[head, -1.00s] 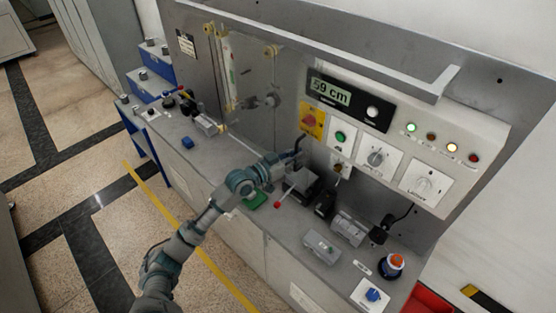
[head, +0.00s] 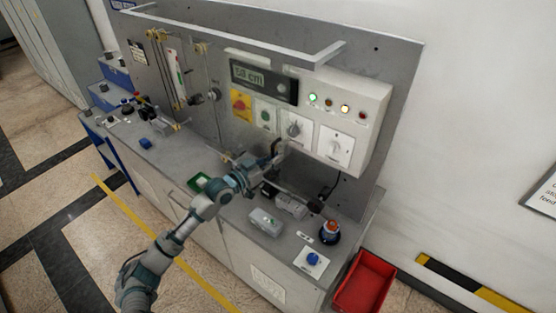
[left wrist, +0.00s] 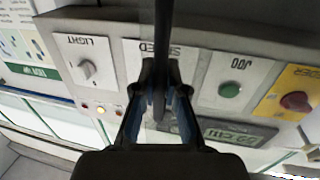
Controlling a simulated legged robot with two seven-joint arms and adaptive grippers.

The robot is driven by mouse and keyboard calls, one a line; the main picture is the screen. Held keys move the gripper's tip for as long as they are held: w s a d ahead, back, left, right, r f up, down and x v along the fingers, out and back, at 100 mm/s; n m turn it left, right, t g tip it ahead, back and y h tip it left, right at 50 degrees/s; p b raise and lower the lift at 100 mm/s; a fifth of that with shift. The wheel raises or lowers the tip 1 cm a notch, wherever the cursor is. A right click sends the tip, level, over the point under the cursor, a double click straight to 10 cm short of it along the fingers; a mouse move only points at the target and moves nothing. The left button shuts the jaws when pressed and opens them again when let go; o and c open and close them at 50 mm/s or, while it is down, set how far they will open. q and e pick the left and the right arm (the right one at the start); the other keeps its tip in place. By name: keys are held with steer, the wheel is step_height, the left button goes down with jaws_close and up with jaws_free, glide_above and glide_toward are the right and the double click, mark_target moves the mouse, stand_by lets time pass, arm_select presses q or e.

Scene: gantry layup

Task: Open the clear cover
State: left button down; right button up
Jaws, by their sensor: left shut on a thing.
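I cannot pick out the clear cover for certain in either view. My left gripper (head: 278,154) reaches in from the left to the front of the control panel, just below the speed dial (head: 296,129). In the left wrist view its fingers (left wrist: 160,103) are closed around a thin dark bar (left wrist: 162,45). The bar runs up out of the picture, in front of the speed label. What the bar belongs to is hidden. My right gripper is not in view.
The panel (head: 372,112) carries a lit display, lamps and dials. On the bench stand a grey box (head: 266,221), an orange-topped round device (head: 331,230) and a blue knob (head: 313,258). A red bin (head: 365,281) stands at the bench's right end. The bench's left part has small fittings.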

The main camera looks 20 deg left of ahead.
arm_select(q)
steer(key=shift+a, duration=0.1)
steer(key=c, duration=1.4)
jaws_free()
steer(key=shift+o, duration=1)
steer(key=shift+s, duration=0.1)
steer(key=shift+d, duration=0.25)
steer(key=v, duration=1.2)
steer(key=shift+a, duration=0.15)
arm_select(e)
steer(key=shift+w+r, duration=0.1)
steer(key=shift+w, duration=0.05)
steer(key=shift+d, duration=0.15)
